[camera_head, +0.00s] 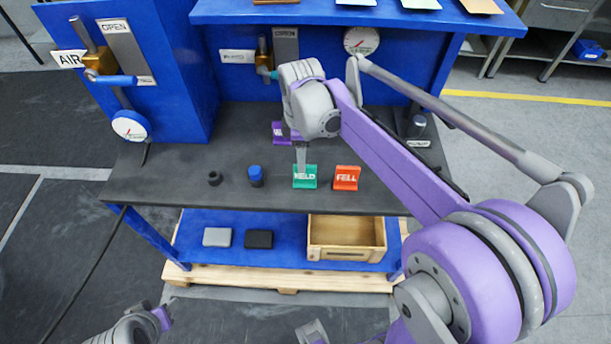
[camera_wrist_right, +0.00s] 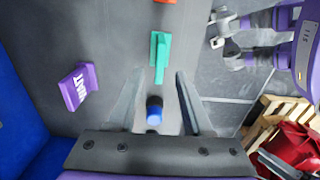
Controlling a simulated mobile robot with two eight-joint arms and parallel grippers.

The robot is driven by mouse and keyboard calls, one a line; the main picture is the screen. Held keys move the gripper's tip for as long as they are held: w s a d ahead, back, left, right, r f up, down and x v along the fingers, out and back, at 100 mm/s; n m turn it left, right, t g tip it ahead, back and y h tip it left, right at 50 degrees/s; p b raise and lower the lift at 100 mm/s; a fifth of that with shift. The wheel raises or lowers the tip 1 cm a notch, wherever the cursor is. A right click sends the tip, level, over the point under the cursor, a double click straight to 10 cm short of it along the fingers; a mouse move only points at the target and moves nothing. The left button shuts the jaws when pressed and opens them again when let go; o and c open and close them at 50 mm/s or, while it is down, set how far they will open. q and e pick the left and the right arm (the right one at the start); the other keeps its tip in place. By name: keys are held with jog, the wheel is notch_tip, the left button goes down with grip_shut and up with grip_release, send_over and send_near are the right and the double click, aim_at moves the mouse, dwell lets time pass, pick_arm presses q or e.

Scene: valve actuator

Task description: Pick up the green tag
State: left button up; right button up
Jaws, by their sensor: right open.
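The green tag (camera_head: 305,182) stands on the dark bench top, between the blue-capped piece and the orange tag. Part of it is hidden behind my right gripper (camera_head: 301,160). In the right wrist view, the green tag (camera_wrist_right: 160,55) shows edge-on, ahead of the gap between the open fingers of my right gripper (camera_wrist_right: 160,75). The tag lines up with that gap, and its near end is close to fingertip level. Nothing is held. Whether a finger touches the tag cannot be told. Part of my left arm shows at the lower left of the head view; its jaws are unclear.
An orange tag (camera_head: 346,178) stands right of the green one; a purple tag (camera_head: 278,130) stands behind. A blue-capped piece (camera_head: 256,176) and a black ring (camera_head: 215,178) are to the left. A wooden crate (camera_head: 346,254) sits on the lower shelf. The bench's front strip is clear.

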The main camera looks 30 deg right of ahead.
aim_at(305, 182)
notch_tip(305, 182, down, 3)
jog(key=shift+a+f, duration=0.1)
jog(key=shift+f, duration=0.05)
jog(key=f, duration=0.4)
jog(key=shift+s+d, duration=0.15)
jog(key=shift+d, duration=0.25)
jog(key=shift+f, duration=0.65)
grip_shut()
